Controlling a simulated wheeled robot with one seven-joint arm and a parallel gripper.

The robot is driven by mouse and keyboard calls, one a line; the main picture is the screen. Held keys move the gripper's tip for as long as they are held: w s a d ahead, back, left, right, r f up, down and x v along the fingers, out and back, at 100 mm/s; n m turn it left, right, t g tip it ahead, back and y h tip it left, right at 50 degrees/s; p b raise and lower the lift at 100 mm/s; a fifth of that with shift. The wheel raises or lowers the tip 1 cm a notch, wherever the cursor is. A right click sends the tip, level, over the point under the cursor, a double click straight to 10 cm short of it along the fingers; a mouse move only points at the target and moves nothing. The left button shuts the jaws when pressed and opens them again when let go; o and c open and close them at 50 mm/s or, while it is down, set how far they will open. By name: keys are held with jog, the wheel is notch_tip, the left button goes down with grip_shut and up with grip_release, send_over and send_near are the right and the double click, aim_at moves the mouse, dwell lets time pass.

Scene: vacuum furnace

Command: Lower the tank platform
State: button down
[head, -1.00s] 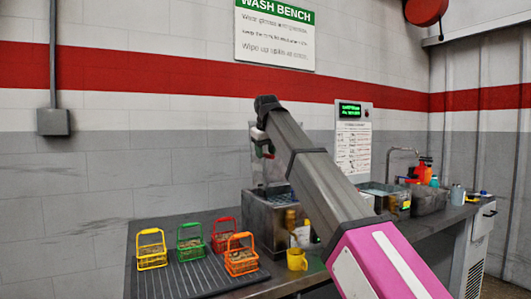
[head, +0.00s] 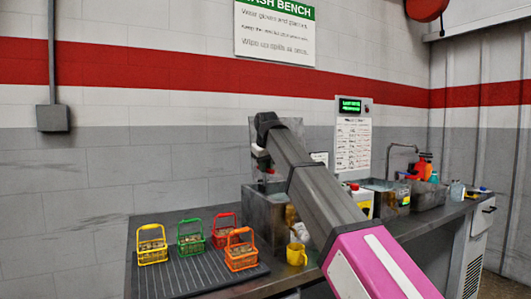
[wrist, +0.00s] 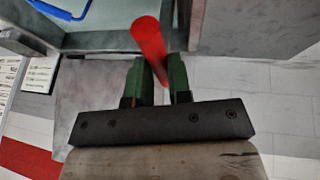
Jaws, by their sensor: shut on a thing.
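In the wrist view my gripper (wrist: 166,82) has its green fingers closed on a red cylindrical handle (wrist: 149,38). The handle stands beside a grey tank wall (wrist: 110,40). In the head view my gripper (head: 262,163) is at the back of the left metal tank (head: 262,205), mostly hidden by my arm. The platform inside this tank is not clearly visible. A blue wire handle (wrist: 62,10) shows over the tank's inside at the top left of the wrist view.
Yellow (head: 152,250), green (head: 190,242), red (head: 223,232) and orange (head: 240,255) baskets stand on the ribbed mat (head: 190,278). A yellow mug (head: 297,255) stands near the left tank. Another tank (head: 385,190) and a control panel (head: 350,140) are to the right.

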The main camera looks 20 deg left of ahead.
aim_at(265, 175)
notch_tip(265, 175, down, 4)
jog(key=shift+s+f, duration=0.1)
jog(key=c, duration=1.1)
grip_release()
jog(key=shift+o, duration=0.2)
jog(key=shift+r, duration=0.45)
jog(key=v, duration=1)
jog(key=shift+s+d, duration=0.1)
